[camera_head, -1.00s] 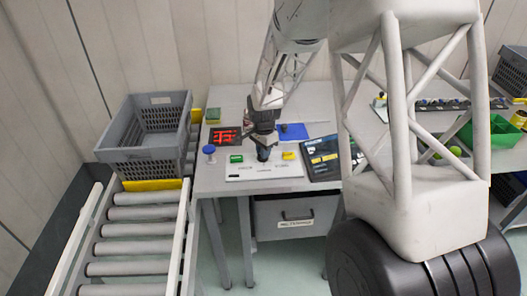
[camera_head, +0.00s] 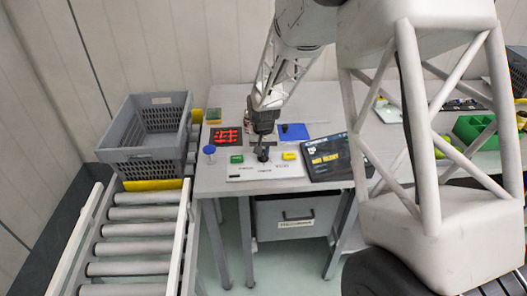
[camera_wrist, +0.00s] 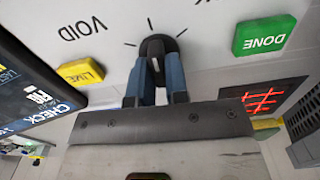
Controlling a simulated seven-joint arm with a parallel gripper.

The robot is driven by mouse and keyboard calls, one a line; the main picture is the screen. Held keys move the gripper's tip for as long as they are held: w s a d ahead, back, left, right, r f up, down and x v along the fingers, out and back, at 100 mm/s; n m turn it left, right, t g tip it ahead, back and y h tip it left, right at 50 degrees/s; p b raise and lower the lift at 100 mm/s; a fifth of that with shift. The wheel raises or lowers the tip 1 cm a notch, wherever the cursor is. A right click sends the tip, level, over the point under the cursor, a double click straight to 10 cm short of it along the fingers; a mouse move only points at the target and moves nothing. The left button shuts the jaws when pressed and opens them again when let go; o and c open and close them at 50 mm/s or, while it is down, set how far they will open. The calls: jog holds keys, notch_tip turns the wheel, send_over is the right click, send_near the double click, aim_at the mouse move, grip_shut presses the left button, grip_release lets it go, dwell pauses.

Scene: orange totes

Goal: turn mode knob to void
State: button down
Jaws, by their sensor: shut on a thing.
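The black mode knob (camera_wrist: 158,45) stands on a white panel (camera_wrist: 215,20), with short tick marks around it. The word VOID shows upside down at the upper left of the knob in the wrist view. My gripper (camera_wrist: 157,68) is shut on the knob, with a blue finger on each side. A pale mark shows on the knob between the fingers, but which tick it points to I cannot tell. In the head view my gripper (camera_head: 263,150) stands over the panel (camera_head: 240,172), between the green and yellow buttons.
The green DONE button (camera_wrist: 264,35) and yellow LIME button (camera_wrist: 80,72) flank the knob. A dark screen (camera_head: 333,157) stands right of the panel. A blue-topped knob (camera_head: 209,153) and red-lit display (camera_head: 225,136) lie left. A grey crate (camera_head: 140,153) sits on the roller conveyor.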

jog(key=n, duration=0.6)
jog(key=shift+a, duration=0.1)
jog(key=n, duration=0.6)
jog(key=shift+a+n, duration=0.1)
jog(key=shift+n, duration=0.3)
jog(key=shift+r, duration=0.1)
jog(key=c, duration=1.1)
grip_release()
jog(key=shift+s, duration=0.1)
jog(key=shift+r, duration=3.85)
